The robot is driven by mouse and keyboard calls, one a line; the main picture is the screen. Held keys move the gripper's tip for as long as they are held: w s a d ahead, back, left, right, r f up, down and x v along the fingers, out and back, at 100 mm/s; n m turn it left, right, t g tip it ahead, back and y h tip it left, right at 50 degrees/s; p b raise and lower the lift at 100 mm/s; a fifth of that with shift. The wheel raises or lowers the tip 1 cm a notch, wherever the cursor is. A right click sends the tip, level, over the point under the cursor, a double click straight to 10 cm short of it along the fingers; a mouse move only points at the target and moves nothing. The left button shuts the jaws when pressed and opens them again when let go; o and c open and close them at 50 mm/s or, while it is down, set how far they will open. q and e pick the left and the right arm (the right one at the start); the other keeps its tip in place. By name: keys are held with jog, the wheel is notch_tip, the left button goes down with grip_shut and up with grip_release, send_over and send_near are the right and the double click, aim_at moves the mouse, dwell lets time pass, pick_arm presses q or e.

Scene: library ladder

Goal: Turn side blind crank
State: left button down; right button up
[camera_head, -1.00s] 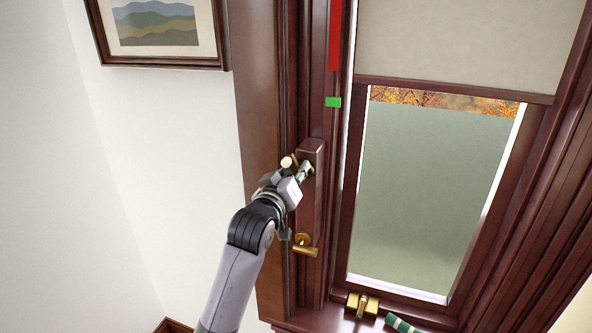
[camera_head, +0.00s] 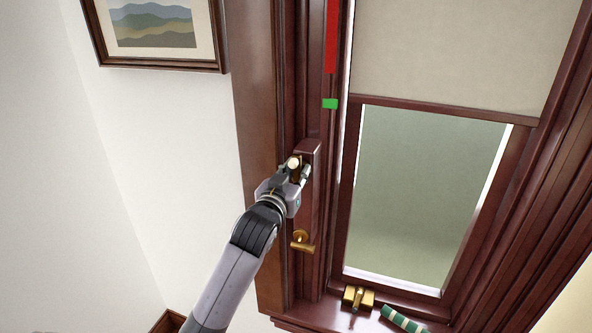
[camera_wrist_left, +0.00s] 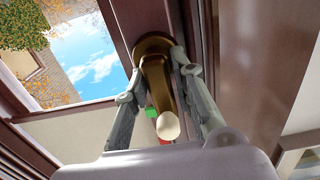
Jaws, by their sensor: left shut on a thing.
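The side crank is a brass arm (camera_wrist_left: 158,84) on a round base, with a cream knob (camera_head: 293,163) that also shows in the left wrist view (camera_wrist_left: 168,126). It sits on a dark wood block on the window frame. My left gripper (camera_head: 299,174) is shut on the crank, with a finger on each side of the brass arm in the left wrist view. The beige blind (camera_head: 465,50) covers the upper window, its dark bottom bar (camera_head: 450,111) just above the greenish pane. A red strip (camera_head: 331,40) ends above a green marker (camera_head: 330,103). My right gripper is not in view.
A brass lever handle (camera_head: 303,246) is below the crank. A brass fitting (camera_head: 358,299) and a green-and-white striped object (camera_head: 400,318) are on the sill. A framed picture (camera_head: 155,35) hangs on the white wall, which is otherwise clear.

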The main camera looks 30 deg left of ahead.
pick_arm(q)
jog(key=shift+f, duration=0.1)
jog(key=c, duration=1.4)
grip_release()
jog(key=shift+s, duration=0.1)
jog(key=v, duration=1.2)
